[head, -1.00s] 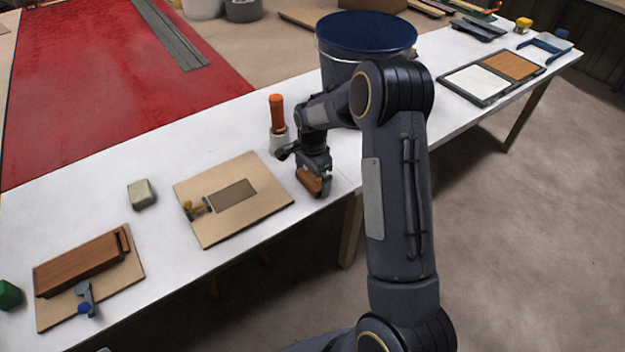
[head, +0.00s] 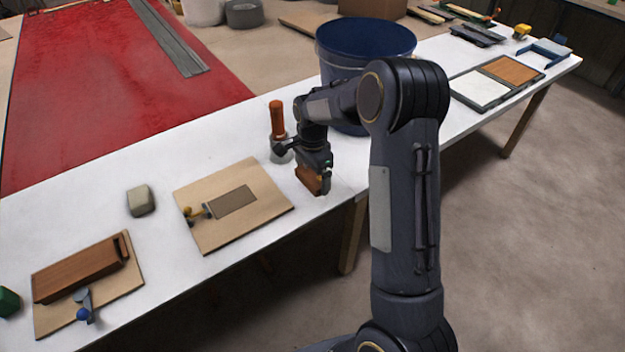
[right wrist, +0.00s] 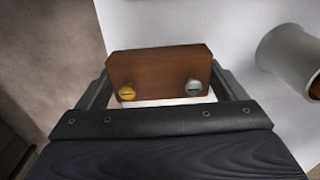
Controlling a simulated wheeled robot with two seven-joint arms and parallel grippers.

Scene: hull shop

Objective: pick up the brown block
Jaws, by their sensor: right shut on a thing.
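The brown block (head: 309,178) is between the fingers of my right gripper (head: 314,180), at the front edge of the white table. In the right wrist view the brown block (right wrist: 160,72) spans the gap between both fingers, with a yellow knob and a grey knob on its near face. My right gripper (right wrist: 160,88) is shut on it. Whether the block touches the table cannot be told. My left gripper is not in view.
Left of the gripper lies a tan board (head: 262,218) with a grey rectangle. An orange-handled tool (head: 277,120) stands close behind the gripper, and a blue bucket (head: 335,75) stands behind the arm. A beige block (head: 141,200) and a board with a brown box (head: 80,270) are farther left.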

